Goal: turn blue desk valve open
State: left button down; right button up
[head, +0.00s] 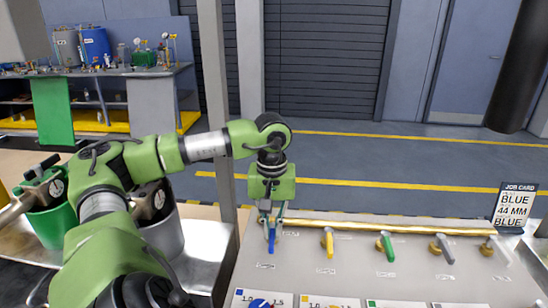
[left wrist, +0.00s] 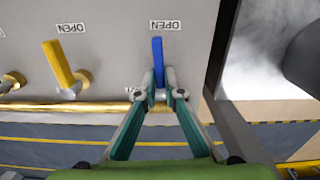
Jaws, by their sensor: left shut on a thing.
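The blue valve handle (head: 271,242) is the leftmost of a row on the grey desk panel. My left gripper (head: 272,222) is over it with its fingers pointing down. In the left wrist view my left gripper (left wrist: 164,92) is shut on the blue handle (left wrist: 157,58), one fingertip on each side near its base. The handle points straight away from the gripper there, towards a label reading OPEN (left wrist: 165,25). The valve body under the fingers is mostly hidden. My right gripper is not in view.
A yellow handle (head: 329,244), a green handle (head: 387,246) and more valves stand to the right along a brass pipe (head: 390,228). A job card (head: 514,205) reading BLUE stands at the far right. A grey post (head: 218,100) rises close to my left arm.

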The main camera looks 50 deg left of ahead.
aim_at(271, 232)
pick_arm(q)
jog(key=shift+a+m, duration=0.1)
jog(key=shift+m, duration=0.4)
jog(key=c, duration=2.1)
grip_release()
jog(key=shift+c, duration=0.2)
notch_tip(271, 232, up, 7)
jog(key=shift+f, duration=0.2)
jog(key=shift+r, duration=0.45)
jog(key=shift+s, duration=0.1)
